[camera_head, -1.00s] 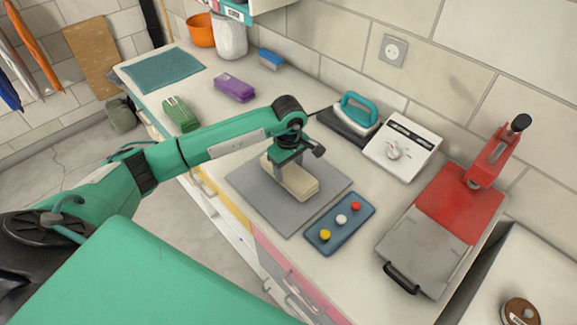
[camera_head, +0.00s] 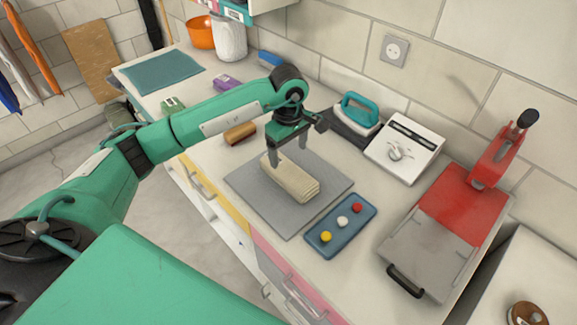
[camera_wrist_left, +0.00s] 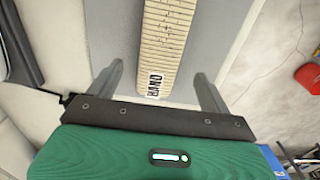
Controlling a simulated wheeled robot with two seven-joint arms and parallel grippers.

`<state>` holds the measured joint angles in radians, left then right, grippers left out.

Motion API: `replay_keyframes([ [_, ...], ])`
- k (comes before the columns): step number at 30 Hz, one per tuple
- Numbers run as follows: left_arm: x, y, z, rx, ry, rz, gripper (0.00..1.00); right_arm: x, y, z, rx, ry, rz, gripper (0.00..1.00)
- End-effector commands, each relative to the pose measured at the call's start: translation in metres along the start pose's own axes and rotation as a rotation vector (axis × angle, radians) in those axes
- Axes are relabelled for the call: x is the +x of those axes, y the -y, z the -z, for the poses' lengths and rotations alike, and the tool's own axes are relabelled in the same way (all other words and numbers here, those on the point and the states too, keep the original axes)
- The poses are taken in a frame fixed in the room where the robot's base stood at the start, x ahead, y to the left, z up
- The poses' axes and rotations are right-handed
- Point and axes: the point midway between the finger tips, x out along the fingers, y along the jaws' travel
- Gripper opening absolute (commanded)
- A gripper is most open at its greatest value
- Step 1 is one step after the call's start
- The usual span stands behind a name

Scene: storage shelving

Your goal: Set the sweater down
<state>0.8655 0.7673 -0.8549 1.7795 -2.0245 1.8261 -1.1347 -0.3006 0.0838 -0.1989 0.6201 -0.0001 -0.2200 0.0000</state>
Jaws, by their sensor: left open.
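The sweater (camera_head: 291,179), a folded cream knit bundle, lies on the grey mat (camera_head: 254,198) on the counter. In the left wrist view the sweater (camera_wrist_left: 164,48) runs upward between the fingers, with dark lettering near its close end. My left gripper (camera_head: 287,161) is open above the far left end of the sweater, its fingers pointing down. In the left wrist view the two fingertips (camera_wrist_left: 162,70) stand apart, with clear gaps to the sweater on both sides. My right gripper is not in view.
A blue tray (camera_head: 325,243) with coloured knobs sits right of the mat. An iron (camera_head: 360,110), a white box with a dial (camera_head: 404,158) and a red and grey press (camera_head: 462,205) stand behind and right.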

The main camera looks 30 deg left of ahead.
Motion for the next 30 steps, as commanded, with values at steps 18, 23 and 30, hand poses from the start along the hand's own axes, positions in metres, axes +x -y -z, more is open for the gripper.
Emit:
replay_keyframes([
  [18, -0.049, 0.0, 0.0, -0.001, 0.0, 0.001, 0.81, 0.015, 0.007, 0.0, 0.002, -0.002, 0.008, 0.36],
  [23, -0.049, 0.0, 0.0, -0.001, 0.0, 0.001, 0.81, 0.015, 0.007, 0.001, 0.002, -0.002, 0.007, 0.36],
  [30, -0.048, 0.0, 0.0, -0.001, 0.0, 0.001, 0.81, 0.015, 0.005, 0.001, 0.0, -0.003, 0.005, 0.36],
])
